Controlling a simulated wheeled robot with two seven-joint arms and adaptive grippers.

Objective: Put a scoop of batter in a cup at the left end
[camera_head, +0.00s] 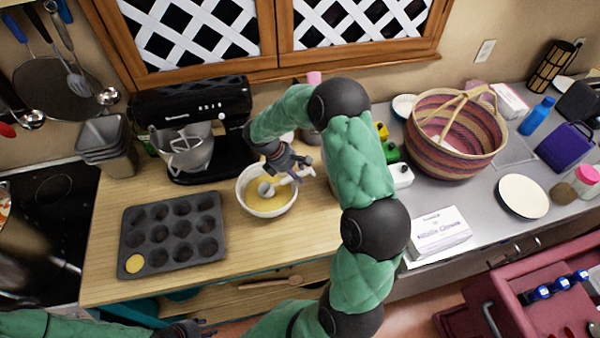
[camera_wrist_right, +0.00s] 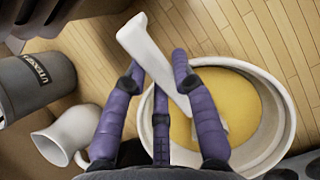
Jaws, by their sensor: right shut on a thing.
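A white bowl (camera_head: 268,213) of yellow batter (camera_head: 276,202) stands on the wooden counter. My right gripper (camera_head: 288,170) is over the bowl, shut on the pale handle of a scoop (camera_head: 265,188). In the right wrist view the handle (camera_wrist_right: 148,48) runs between the purple fingers, and the scoop's low end meets the batter (camera_wrist_right: 235,95), mostly hidden by a finger. A dark muffin tin (camera_head: 170,241) lies left of the bowl. Its near-left cup (camera_head: 134,263) holds yellow batter; its other cups look empty. My left gripper (camera_head: 192,330) is at the bottom edge, its jaws unclear.
A black stand mixer (camera_head: 195,115) stands behind the tin and bowl. Grey containers (camera_head: 105,140) are stacked at the left. A white jug (camera_wrist_right: 62,140) and a utensil pot (camera_wrist_right: 35,85) are close to the right gripper. The counter between tin and bowl is clear.

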